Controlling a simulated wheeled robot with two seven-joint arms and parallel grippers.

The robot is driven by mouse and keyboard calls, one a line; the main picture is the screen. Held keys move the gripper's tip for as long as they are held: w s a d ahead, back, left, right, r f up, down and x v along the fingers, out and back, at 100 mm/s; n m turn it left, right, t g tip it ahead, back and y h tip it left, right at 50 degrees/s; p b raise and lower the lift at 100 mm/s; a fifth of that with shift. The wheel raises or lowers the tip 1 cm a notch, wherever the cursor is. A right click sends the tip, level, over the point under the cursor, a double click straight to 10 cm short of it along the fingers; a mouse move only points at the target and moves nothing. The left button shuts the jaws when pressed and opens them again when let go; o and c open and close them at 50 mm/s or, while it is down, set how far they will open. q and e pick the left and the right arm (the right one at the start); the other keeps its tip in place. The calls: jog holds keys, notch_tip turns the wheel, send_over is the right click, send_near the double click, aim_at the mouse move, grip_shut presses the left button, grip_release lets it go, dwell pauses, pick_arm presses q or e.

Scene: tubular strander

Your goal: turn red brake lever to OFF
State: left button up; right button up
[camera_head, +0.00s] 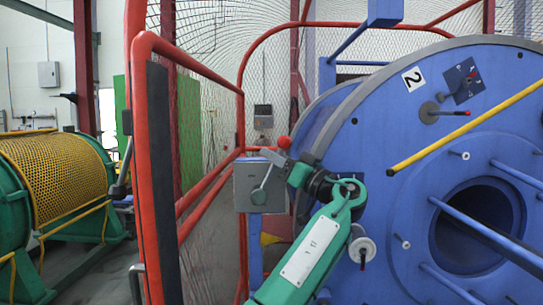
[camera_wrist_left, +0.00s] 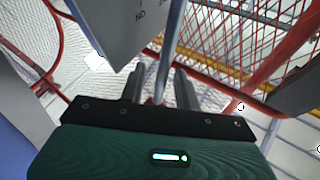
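The grey brake box (camera_head: 262,183) stands left of the blue machine. Its grey lever (camera_head: 264,177) tilts up and right toward a red ball knob (camera_head: 284,142). My left gripper (camera_head: 271,156) is at the upper part of the lever, just below the knob. In the left wrist view, the lever rod (camera_wrist_left: 172,45) runs between my two fingers, which stand apart with a gap visible beside the rod. Some red shows deep between the fingers, mostly hidden. The box (camera_wrist_left: 110,25) carries partly visible lettering. My right gripper is not in view.
A red-framed mesh guard (camera_head: 150,150) stands left of the box. The large blue drum (camera_head: 380,130) fills the right, with a yellow bar (camera_head: 465,130) and another red-tipped lever (camera_head: 430,112). A green-ended machine with a yellow mesh cover (camera_head: 65,175) is far left.

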pick_arm(q)
jog(key=shift+x, duration=0.8)
jog(key=shift+c, duration=0.4)
grip_shut()
